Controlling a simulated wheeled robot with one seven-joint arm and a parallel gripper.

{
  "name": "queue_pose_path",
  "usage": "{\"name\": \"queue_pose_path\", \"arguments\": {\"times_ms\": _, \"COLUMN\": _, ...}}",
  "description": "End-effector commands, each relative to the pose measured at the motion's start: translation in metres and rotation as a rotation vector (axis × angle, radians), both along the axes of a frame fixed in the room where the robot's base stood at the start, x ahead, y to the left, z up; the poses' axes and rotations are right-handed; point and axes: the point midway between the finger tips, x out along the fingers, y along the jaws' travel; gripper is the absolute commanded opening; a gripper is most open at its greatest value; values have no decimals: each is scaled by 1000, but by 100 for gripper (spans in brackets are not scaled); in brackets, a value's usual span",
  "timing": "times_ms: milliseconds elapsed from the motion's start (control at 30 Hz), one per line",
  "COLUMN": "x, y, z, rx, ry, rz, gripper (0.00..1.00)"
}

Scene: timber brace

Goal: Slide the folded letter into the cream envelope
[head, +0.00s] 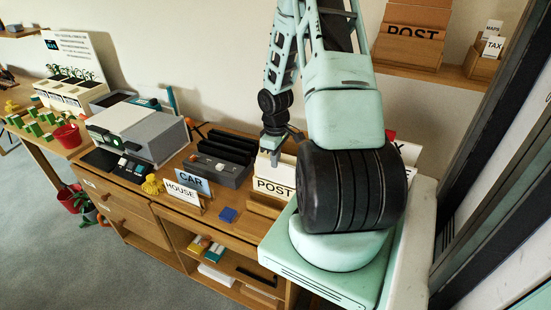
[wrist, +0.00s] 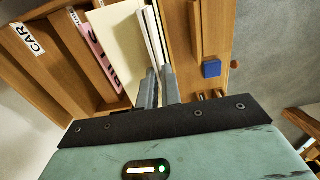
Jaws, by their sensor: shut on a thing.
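In the wrist view my gripper (wrist: 161,82) is shut on the white folded letter (wrist: 153,35), which shows nearly edge-on between the fingers. The cream envelope (wrist: 115,38) stands just left of the letter as a broad pale panel. I cannot tell whether the letter is inside it or only beside it. In the head view my gripper (head: 271,158) points down just above the white POST sign (head: 273,188). A cream edge (head: 285,168) shows behind that sign; the letter cannot be made out there.
A wooden rack with a CAR label (wrist: 27,38) and a pink paper (wrist: 97,50) lies left in the wrist view. A small blue block (head: 228,215) sits on the desk. A dark grey tray (head: 222,170) and a grey machine (head: 140,133) stand left of my gripper.

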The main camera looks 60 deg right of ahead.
Motion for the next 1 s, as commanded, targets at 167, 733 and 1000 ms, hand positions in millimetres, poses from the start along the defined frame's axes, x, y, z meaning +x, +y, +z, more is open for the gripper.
{"name": "queue_pose_path", "arguments": {"times_ms": 167, "x": 0, "y": 0, "z": -4, "rx": 0, "ry": 0, "rz": 0, "gripper": 0}}
{"name": "queue_pose_path", "arguments": {"times_ms": 733, "x": 0, "y": 0, "z": -15, "rx": 0, "ry": -1, "rz": 0, "gripper": 0}}
{"name": "queue_pose_path", "arguments": {"times_ms": 1000, "x": 0, "y": 0, "z": -15, "rx": -1, "ry": -1, "rz": 0, "gripper": 32}}
